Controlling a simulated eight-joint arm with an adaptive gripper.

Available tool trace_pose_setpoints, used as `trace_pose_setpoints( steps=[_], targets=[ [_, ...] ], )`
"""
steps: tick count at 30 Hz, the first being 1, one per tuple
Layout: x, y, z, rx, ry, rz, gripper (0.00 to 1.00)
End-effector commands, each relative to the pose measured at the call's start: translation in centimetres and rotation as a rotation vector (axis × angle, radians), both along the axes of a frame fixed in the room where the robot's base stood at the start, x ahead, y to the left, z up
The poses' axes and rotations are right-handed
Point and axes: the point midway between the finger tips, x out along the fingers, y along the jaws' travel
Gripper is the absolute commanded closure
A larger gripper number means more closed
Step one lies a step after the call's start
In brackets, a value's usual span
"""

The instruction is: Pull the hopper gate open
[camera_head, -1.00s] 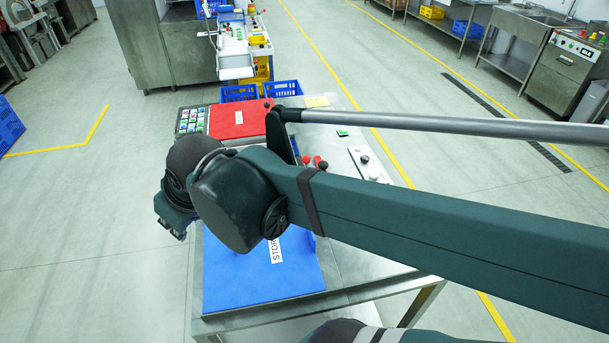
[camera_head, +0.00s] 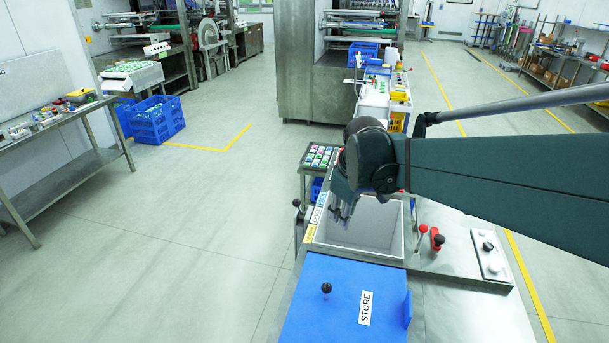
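My gripper (camera_head: 343,212) hangs fingers down from my arm, over an open pale bin (camera_head: 372,250) set in the steel bench. Its fingers are small and dark, and whether they are apart does not show. My arm hides part of the bin's far side. Which part is the hopper gate is not clear. A black-knobbed lever (camera_head: 297,204) stands at the bench's left edge, left of my gripper.
A blue panel marked STORE (camera_head: 335,300) with a black knob (camera_head: 326,288) lies in front of the bin. A steel plate with a black knob (camera_head: 489,250) is at the right. A tray of small coloured items (camera_head: 319,157) sits behind.

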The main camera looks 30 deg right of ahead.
Motion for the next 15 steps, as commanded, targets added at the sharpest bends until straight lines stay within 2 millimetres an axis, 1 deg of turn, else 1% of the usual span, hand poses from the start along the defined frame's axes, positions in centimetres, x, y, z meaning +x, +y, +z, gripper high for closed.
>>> trace_pose_setpoints(
  steps=[1, 8, 15],
  targets=[
    [0.2, -1.3, -0.3, -0.002, 0.014, 0.005, 0.77],
    [0.2, -6.8, -1.6, -0.006, 0.082, 0.053, 0.77],
    [-0.4, -12.7, -3.5, 0.001, 0.148, 0.107, 0.77]
  ],
)
